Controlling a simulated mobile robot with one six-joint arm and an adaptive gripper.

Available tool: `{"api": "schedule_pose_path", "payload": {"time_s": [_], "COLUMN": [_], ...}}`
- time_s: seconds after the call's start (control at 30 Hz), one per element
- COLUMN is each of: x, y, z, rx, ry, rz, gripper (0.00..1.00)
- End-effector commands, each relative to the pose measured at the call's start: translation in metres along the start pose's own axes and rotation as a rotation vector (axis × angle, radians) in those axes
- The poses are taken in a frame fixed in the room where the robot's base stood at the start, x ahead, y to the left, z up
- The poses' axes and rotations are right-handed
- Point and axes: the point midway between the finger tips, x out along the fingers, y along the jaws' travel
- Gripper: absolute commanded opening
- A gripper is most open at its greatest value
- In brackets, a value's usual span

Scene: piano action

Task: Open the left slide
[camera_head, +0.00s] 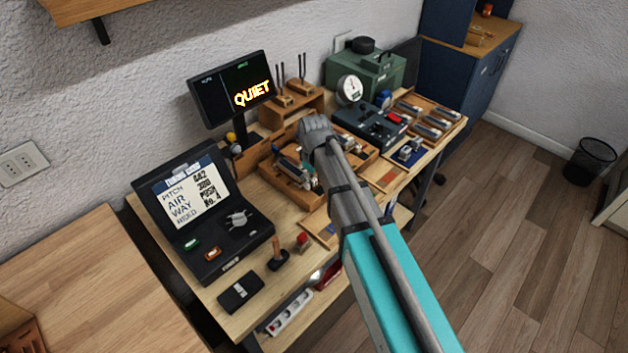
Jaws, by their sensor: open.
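A wooden tray (275,178) with small metal and dark parts lies in the middle of the workbench. My gripper (308,167) is over this tray, below my grey wrist, and is open. The wrist and arm hide much of it and part of the tray. I cannot make out which part is the left slide, nor whether the fingers touch anything.
An open black case (215,262) stands at the left of the bench, with a monitor (232,90) reading QUIET behind it. A dark control box (370,125) and a green machine (372,72) are at right. A black box (240,291) lies near the front edge.

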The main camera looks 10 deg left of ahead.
Motion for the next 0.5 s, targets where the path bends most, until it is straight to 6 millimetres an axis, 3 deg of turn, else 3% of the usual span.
{"api": "schedule_pose_path", "payload": {"time_s": [0.1,0.4,0.5], "x": [-0.0001,-0.0001,-0.0001], "y": [0.0000,0.0000,0.0000], "z": [0.0000,0.0000,0.0000], "rx": [0.000,0.000,0.000], "ry": [0.000,0.000,0.000], "rz": [0.000,0.000,0.000], "gripper": [0.59,0.03,0.00]}}
